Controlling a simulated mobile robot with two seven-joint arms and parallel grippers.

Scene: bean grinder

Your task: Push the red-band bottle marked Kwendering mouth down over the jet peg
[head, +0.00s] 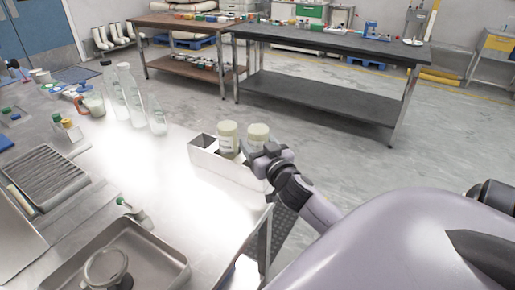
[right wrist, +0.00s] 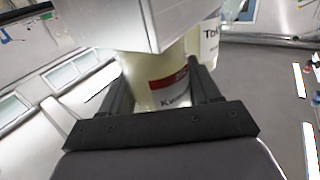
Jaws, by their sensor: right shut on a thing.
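My right gripper (head: 262,160) is shut on the red-band bottle, a pale cream bottle (head: 257,134) at the right end of a metal bin. In the right wrist view the bottle (right wrist: 167,90) sits between the two fingers (right wrist: 165,97), showing a red band and a label starting "Kw". A second pale bottle (head: 228,134) stands just left of it; its label in the right wrist view (right wrist: 210,35) starts "To". The held bottle's lower part is hidden in the head view. I cannot make out the jet peg. My left gripper is not in view.
The metal bin (head: 204,160) stands at the counter's right edge. Tall clear bottles (head: 132,95) stand farther back. The middle of the counter (head: 150,165) is clear.

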